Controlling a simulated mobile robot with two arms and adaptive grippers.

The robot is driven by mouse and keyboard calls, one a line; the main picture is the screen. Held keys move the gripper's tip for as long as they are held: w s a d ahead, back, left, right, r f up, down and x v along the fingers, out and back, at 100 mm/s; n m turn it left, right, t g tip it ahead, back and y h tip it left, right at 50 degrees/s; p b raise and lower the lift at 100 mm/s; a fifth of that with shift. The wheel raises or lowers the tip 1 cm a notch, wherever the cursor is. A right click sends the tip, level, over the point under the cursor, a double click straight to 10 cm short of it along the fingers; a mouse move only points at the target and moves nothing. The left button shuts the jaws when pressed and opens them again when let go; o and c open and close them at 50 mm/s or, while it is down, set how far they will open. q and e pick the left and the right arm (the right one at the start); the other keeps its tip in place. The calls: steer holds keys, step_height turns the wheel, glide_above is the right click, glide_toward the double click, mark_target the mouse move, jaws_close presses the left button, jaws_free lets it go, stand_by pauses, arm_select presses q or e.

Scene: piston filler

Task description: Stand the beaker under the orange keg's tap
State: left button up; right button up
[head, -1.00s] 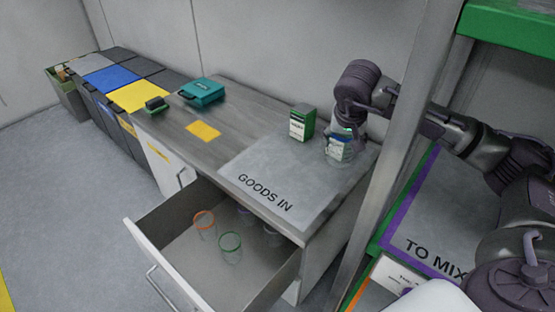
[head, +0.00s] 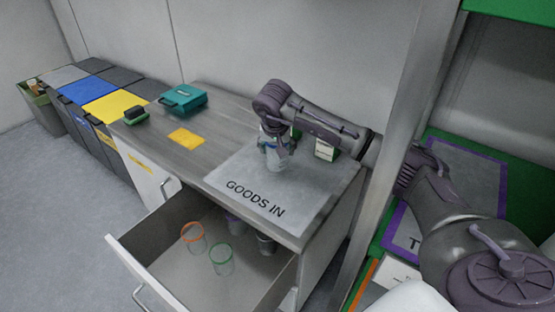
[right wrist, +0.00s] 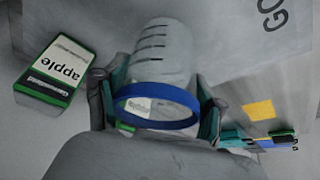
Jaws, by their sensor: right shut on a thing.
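My right gripper (head: 274,152) is shut on a clear beaker with a blue rim (right wrist: 157,107), whose lower part shows in the head view (head: 274,164). The beaker has dark measuring marks on its wall. It is over the grey GOODS IN mat (head: 225,176); I cannot tell whether its base touches the mat. In the right wrist view the fingers lie on both sides of the beaker. The orange keg and its tap are not in view. My left gripper is not in view.
A green and white apple carton (head: 326,150) stands behind my right forearm; it also shows in the right wrist view (right wrist: 55,70). The open drawer (head: 165,255) holds an orange-rimmed beaker (head: 194,238), a green-rimmed beaker (head: 222,260) and other vessels. A post (head: 388,150) stands right of the counter.

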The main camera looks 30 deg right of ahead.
mark_target(278, 159)
steer(key=shift+f+b, duration=0.3)
steer(key=shift+f, duration=1.6)
steer(key=o, duration=1.1)
steer(key=shift+f, duration=0.1)
